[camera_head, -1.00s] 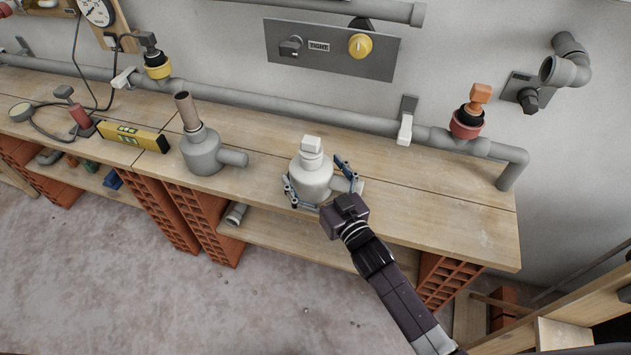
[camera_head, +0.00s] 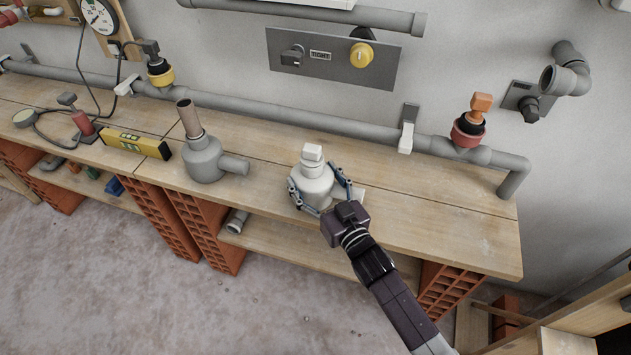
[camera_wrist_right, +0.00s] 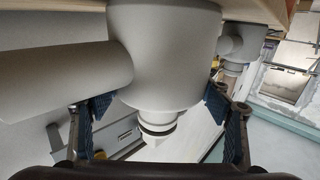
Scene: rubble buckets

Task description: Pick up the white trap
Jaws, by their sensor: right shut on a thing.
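The white trap (camera_head: 314,187) is a pale rounded body with a squared cap on top, upright at the front of the workbench (camera_head: 440,215). My right gripper (camera_head: 320,193) comes from the front right with its fingers around both sides of the body, shut on it. In the right wrist view, the trap (camera_wrist_right: 165,60) fills the upper middle, between the blue-padded fingertips (camera_wrist_right: 158,106); its side pipe points left. In the head view my gripper hides most of the side pipe. I cannot tell whether the base touches the bench. My left gripper is not in view.
A grey trap (camera_head: 203,160) with a brown pipe stands left of the white one. Farther left are a yellow level (camera_head: 135,143) and a red pump (camera_head: 83,122). A grey pipe (camera_head: 300,115) runs along the wall behind. The bench to the right is clear.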

